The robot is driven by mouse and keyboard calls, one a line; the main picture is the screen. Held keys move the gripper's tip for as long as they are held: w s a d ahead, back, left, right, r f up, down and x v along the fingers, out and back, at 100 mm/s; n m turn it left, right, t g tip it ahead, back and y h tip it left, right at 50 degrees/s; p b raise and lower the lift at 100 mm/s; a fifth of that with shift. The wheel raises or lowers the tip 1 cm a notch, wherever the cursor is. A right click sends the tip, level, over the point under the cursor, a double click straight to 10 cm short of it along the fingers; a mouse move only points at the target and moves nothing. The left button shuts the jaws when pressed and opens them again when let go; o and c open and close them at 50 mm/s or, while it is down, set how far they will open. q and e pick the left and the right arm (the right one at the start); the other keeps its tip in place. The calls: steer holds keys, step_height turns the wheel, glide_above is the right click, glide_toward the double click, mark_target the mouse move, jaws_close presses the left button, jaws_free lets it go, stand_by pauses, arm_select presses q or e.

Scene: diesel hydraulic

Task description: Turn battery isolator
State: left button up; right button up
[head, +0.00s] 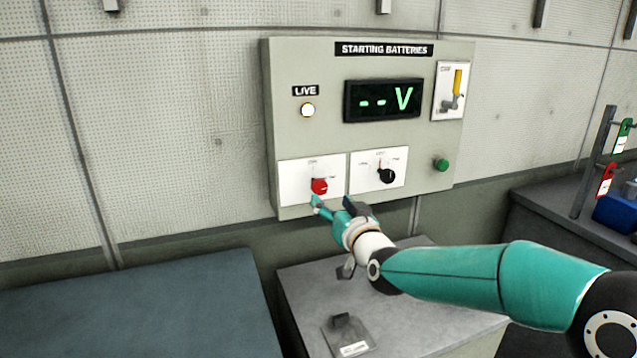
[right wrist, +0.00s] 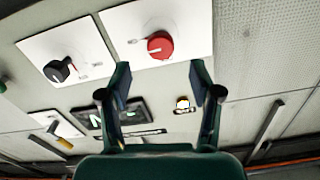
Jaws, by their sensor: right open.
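The starting batteries panel (head: 325,75) is a grey box on the wall. A red rotary knob (head: 319,186) sits on a white plate at its lower left; I take it to be the battery isolator. My right gripper (head: 331,206) is just below the red knob, apart from it as far as I can see. In the right wrist view the open fingers (right wrist: 158,85) are empty, and the red knob (right wrist: 160,45) lies beyond the tips, roughly between them. My left gripper is not in view.
A black rotary knob (head: 386,175) is right of the red one, with a green button (head: 441,164) beyond. The display (head: 383,100) reads "-- V". A lit lamp (head: 308,110) is under LIVE. A grey bench (head: 410,320) stands below; red and green tags hang at right.

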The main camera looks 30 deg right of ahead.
mark_target(321, 190)
steer(key=p+x, duration=0.2)
steer(key=x, duration=0.6)
steer(key=shift+w, duration=0.35)
steer(key=c, duration=1.2)
steer(key=shift+o, duration=0.2)
